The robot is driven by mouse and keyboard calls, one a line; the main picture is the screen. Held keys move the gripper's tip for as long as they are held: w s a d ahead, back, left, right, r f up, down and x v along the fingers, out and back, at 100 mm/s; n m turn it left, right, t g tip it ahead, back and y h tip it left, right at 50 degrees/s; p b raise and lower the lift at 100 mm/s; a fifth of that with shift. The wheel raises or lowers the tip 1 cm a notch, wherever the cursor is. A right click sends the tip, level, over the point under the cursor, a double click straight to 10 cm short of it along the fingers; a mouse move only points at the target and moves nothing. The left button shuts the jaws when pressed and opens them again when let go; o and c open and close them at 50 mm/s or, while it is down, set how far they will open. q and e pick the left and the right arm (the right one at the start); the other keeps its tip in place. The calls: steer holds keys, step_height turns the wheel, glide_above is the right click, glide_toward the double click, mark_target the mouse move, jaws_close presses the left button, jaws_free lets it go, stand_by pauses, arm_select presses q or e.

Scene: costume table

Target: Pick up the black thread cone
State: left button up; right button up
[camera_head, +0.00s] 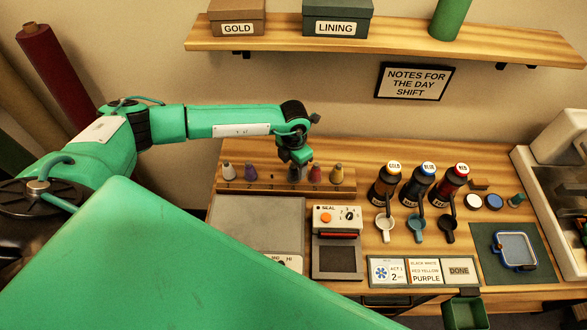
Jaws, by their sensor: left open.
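The black thread cone (293,174) stands on the wooden thread rack (261,186) at the back of the table, partly hidden by my left gripper. My left gripper (297,160) points down, open, directly over this cone. I cannot tell whether its fingers are around the cone or just above it. A red cone (315,174) and a yellow cone (336,174) stand to the right. A purple cone (250,172) and a white cone (228,171) stand to the left. My right gripper is out of view.
A sealing machine (337,217) and a grey plate (252,220) sit in front of the rack. Several dark bottles (418,185) with cups before them stand to the right. A shelf (400,38) with boxes hangs above. My green arm hides the front left.

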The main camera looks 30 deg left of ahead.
mark_target(293, 170)
arm_select(q)
steer(key=shift+a+f+p, duration=0.1)
steer(key=shift+f+p, duration=0.4)
steer(key=shift+f, duration=1.1)
steer(key=c, duration=1.1)
steer(key=shift+o, duration=0.2)
steer(key=shift+r, duration=0.1)
